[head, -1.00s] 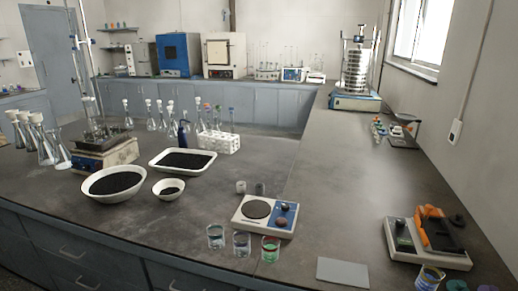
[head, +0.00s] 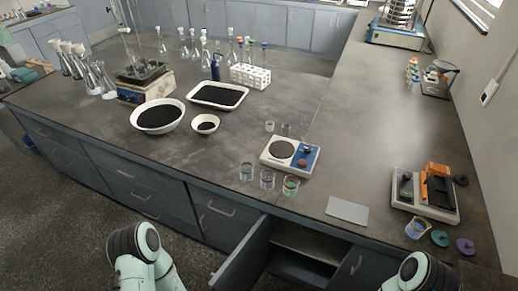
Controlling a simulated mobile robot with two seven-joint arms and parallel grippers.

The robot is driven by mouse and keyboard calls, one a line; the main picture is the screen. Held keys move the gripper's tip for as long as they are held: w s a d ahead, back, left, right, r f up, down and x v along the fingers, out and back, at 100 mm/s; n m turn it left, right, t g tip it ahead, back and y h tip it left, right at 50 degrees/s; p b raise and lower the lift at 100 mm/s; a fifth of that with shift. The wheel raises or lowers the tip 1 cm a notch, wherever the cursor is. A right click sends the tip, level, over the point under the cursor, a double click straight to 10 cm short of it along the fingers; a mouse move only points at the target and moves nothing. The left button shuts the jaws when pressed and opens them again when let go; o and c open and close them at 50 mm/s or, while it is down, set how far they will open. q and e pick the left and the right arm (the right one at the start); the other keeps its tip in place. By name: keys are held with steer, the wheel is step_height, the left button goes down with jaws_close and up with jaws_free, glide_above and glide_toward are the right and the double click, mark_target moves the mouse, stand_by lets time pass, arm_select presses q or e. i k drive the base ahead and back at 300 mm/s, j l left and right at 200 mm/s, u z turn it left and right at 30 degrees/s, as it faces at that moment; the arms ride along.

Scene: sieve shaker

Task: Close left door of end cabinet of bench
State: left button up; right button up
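The end cabinet (head: 326,248) of the bench is at the bottom centre of the head view. Its left door (head: 243,256) stands open, swung out toward me and to the left. Part of a handle shows at its lower left, and the door's lower part is cut off by the frame. The dark inside and a pale shelf (head: 308,244) show through the opening. The right door (head: 352,268) of the cabinet, with its handle, appears closed. Links of both my arms show at the bottom edge, one on each side of the open door. Neither gripper is in view.
Grey drawers (head: 130,185) line the bench front to the left. The floor (head: 60,225) at left is clear.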

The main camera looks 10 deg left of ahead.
mark_target(244, 267)
steer(key=j+z, duration=0.1)
steer(key=z, duration=0.65)
steer(key=k+j+z, duration=0.15)
steer(key=j+z, duration=0.15)
steer(key=k+j+z, duration=0.15)
steer(key=j+z, duration=0.15)
steer(key=j, duration=0.15)
steer(key=k+j, duration=0.3)
steer(key=j, duration=0.2)
steer(key=k+j+z, duration=0.1)
steer(key=k+j, duration=0.2)
steer(key=j, duration=0.15)
steer(key=k+j+z, duration=0.1)
steer(key=k+j, duration=0.2)
steer(key=j, duration=0.15)
steer(key=i+j+z, duration=0.1)
steer(key=j, duration=0.45)
steer(key=i+j+z, duration=0.1)
steer(key=j, duration=0.45)
steer(key=i+j+z, duration=0.15)
steer(key=j, duration=0.4)
steer(key=k, duration=0.05)
